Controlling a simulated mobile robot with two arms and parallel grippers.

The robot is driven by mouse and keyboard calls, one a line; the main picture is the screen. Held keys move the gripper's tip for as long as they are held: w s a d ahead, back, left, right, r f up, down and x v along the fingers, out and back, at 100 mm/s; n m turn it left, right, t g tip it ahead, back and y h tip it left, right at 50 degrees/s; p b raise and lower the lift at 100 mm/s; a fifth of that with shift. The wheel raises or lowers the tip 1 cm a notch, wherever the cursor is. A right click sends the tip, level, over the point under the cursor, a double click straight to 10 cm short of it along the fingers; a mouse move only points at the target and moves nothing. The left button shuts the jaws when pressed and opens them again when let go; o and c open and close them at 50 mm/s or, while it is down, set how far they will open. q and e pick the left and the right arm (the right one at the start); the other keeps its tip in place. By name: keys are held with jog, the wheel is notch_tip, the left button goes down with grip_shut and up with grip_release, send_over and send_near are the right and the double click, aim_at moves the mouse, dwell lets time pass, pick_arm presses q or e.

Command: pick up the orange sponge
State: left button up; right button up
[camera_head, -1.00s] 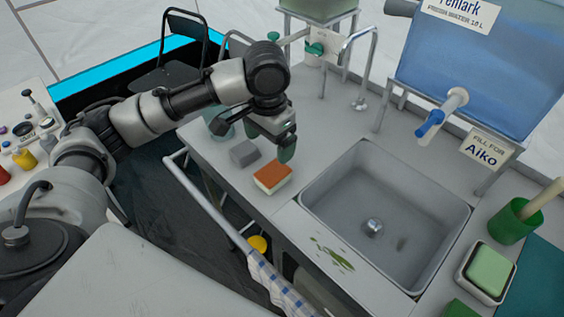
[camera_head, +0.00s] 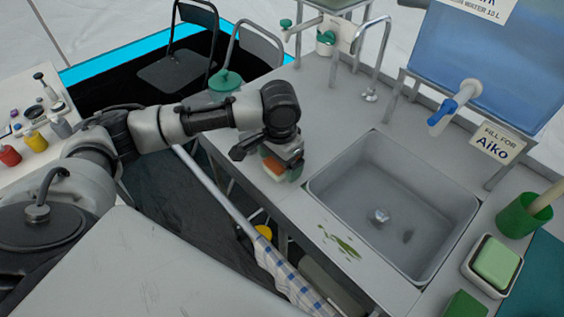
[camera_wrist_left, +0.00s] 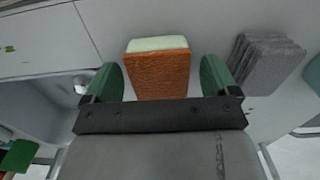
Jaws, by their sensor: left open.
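The orange sponge (camera_head: 273,167) with a pale layer lies on the counter left of the sink, partly hidden by my left gripper in the head view. My left gripper (camera_head: 281,164) is down over it. In the left wrist view the sponge (camera_wrist_left: 157,76) shows its orange face between the two green fingers, with the pale layer at its far edge. The gripper (camera_wrist_left: 160,82) is open, with a gap on each side of the sponge. My right gripper is not in view.
A grey ridged block (camera_wrist_left: 267,66) lies just beside the right finger in the left wrist view. The sink (camera_head: 390,205) is right of the sponge. A tap (camera_head: 372,65) stands behind it. A checked towel (camera_head: 285,275) hangs on the front rail.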

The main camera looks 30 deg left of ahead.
pick_arm(q)
jog(key=c, duration=1.1)
jog(key=shift+o, duration=0.2)
jog(key=shift+r, duration=0.1)
jog(key=shift+r, duration=0.6)
notch_tip(320, 180, up, 3)
jog(key=shift+f, duration=0.1)
jog(key=s+d+r, duration=0.2)
jog(key=d+r, duration=0.5)
jog(key=d, duration=0.4)
jog(key=shift+d+p, duration=0.3)
jog(key=shift+p, duration=0.15)
